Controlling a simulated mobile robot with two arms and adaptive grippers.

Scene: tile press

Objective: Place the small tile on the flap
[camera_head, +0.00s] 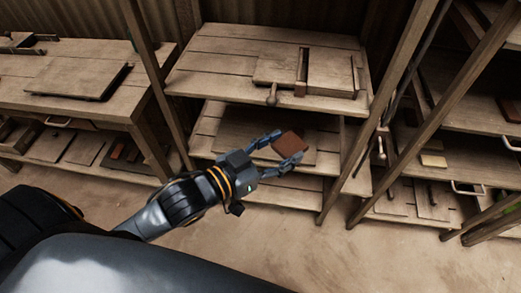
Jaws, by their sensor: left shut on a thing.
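The small tile (288,146) is a reddish-brown square. My left gripper (282,148) is shut on it, with its two fingers at opposite sides of the tile. It holds the tile in front of the middle shelf of the central wooden rack. Above it, on the rack's top shelf, lies a wooden press (330,77) with a raised cross bar and a short handle at its front. I cannot tell for certain which board is the flap; a flat wooden panel (276,70) lies left of the bar. My right gripper is not in view.
The rack's top shelf (215,62) is bare on its left. Slanting wooden posts (385,100) stand to the right. A workbench (30,65) with a flat board is at left. More shelves with boards and tiles are at right. The floor (280,240) in front is clear.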

